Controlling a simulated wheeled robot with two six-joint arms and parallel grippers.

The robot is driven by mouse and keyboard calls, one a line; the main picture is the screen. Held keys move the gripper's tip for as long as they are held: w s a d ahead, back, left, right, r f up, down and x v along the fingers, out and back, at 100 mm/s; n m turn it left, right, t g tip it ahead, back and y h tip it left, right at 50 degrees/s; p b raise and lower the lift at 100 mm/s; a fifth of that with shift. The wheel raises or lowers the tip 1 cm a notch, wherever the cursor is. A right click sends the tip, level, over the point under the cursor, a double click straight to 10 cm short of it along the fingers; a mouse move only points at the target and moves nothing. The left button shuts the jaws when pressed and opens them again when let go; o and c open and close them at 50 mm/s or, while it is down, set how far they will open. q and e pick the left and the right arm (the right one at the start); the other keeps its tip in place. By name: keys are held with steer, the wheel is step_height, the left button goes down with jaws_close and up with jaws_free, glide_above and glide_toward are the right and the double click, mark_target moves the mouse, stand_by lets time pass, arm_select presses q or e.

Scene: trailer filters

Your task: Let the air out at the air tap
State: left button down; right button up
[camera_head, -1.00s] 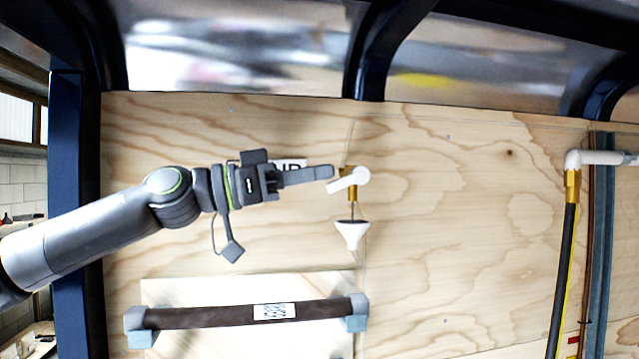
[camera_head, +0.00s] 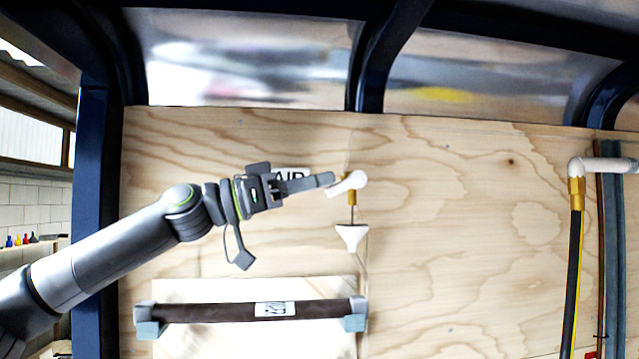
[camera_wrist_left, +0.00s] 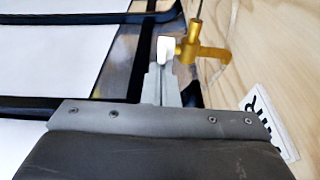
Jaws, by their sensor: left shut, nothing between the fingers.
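The air tap has a brass body (camera_head: 351,196) and a white lever handle (camera_head: 349,183), mounted on the plywood wall beside the "AIR" label (camera_head: 290,174). A white funnel-shaped piece (camera_head: 352,238) hangs below it on a thin rod. My left gripper (camera_head: 329,180) is shut and empty, its tips at the left end of the handle. In the left wrist view, the shut fingers (camera_wrist_left: 160,82) point at the white handle (camera_wrist_left: 165,49), with the brass body (camera_wrist_left: 203,53) to its right. I cannot tell whether they touch. My right gripper is not in view.
A dark brown filter tube (camera_head: 220,312) lies across light blue holders on a pale board below my arm. A white pipe with a brass fitting (camera_head: 576,192) and a dark hose is at the right. The plywood between is clear.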

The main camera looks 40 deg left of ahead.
arm_select(q)
steer(key=f, duration=0.1)
steer(key=f+b, duration=0.1)
steer(key=w+f+b, duration=0.1)
steer(key=shift+d+f, duration=0.35)
steer(key=shift+f, duration=0.05)
stand_by(0.4)
steer(key=shift+d+f+b, duration=0.1)
steer(key=shift+b, duration=0.2)
stand_by(0.4)
steer(key=s+a+b, duration=0.8)
steer(key=s+b, duration=0.2)
steer(key=b, duration=0.3)
steer(key=shift+a+f+b, duration=0.15)
steer(key=shift+a+b, duration=0.15)
